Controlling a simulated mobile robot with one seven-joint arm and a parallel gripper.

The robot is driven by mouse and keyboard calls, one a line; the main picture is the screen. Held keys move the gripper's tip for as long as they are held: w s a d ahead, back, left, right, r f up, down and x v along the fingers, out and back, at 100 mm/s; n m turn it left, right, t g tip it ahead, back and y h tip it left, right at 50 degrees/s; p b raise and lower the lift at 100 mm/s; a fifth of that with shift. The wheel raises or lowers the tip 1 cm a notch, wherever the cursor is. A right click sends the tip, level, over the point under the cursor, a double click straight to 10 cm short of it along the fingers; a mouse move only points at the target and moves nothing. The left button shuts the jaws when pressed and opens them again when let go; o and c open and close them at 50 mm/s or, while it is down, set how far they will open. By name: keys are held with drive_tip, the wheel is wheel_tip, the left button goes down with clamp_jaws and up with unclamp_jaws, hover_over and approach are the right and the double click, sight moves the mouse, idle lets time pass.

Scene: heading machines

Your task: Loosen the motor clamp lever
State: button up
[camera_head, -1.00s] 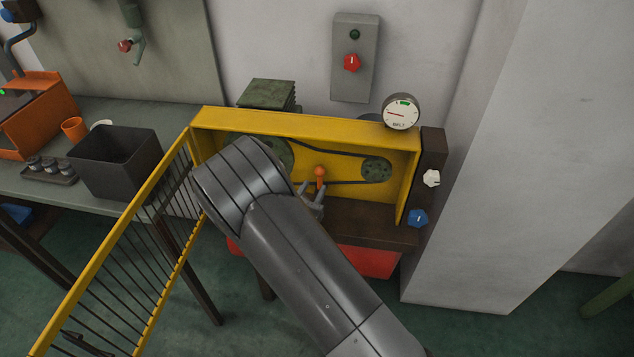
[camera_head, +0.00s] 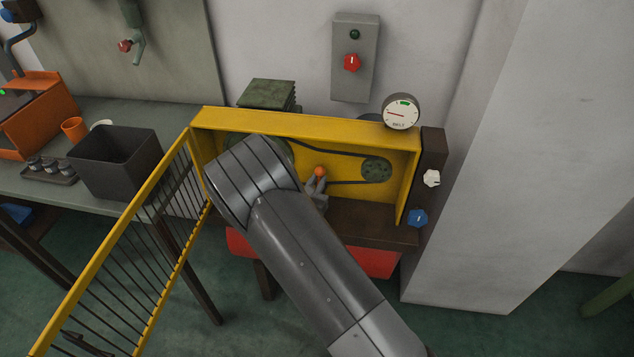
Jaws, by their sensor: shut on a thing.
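The motor clamp lever shows as an orange knob (camera_head: 320,172) inside the yellow belt housing (camera_head: 300,124), between the two pulleys. My gripper (camera_head: 316,183) is shut on the lever, its fingers just below the top of the knob. The lever's lower part is hidden by the fingers. My arm comes in from the lower right and covers the left part of the housing and most of the large pulley.
The yellow mesh guard (camera_head: 120,240) stands swung open at the left. A belt gauge (camera_head: 401,112) sits on the housing's top right. A white knob (camera_head: 431,178) and a blue knob (camera_head: 418,218) are at its right side. A dark bin (camera_head: 115,165) stands on the left bench.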

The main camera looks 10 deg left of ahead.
sight(341, 181)
clamp_jaws()
drive_tip(key=shift+d+r, duration=0.1)
drive_tip(key=shift+d, duration=0.05)
drive_tip(key=shift+w+d+m, duration=0.1)
drive_tip(key=shift+d+m, duration=0.35)
drive_tip(key=shift+m, duration=0.55)
drive_tip(key=d+m, duration=0.2)
drive_tip(key=m, duration=0.1)
drive_tip(key=shift+f+g, duration=0.2)
drive_tip(key=shift+g, duration=0.2)
drive_tip(key=d+m, duration=0.1)
drive_tip(key=f+m+y, duration=0.1)
drive_tip(key=m, duration=0.1)
drive_tip(key=shift+d+g, duration=0.3)
drive_tip(key=shift+d, duration=0.05)
drive_tip(key=shift+d+f+m+y, duration=0.25)
drive_tip(key=shift+f+m, duration=0.1)
drive_tip(key=shift+m, duration=0.4)
drive_tip(key=shift+d+f+m+y, duration=0.15)
drive_tip(key=shift+d+f+m, duration=0.15)
drive_tip(key=shift+m, duration=0.45)
drive_tip(key=shift+f, duration=0.1)
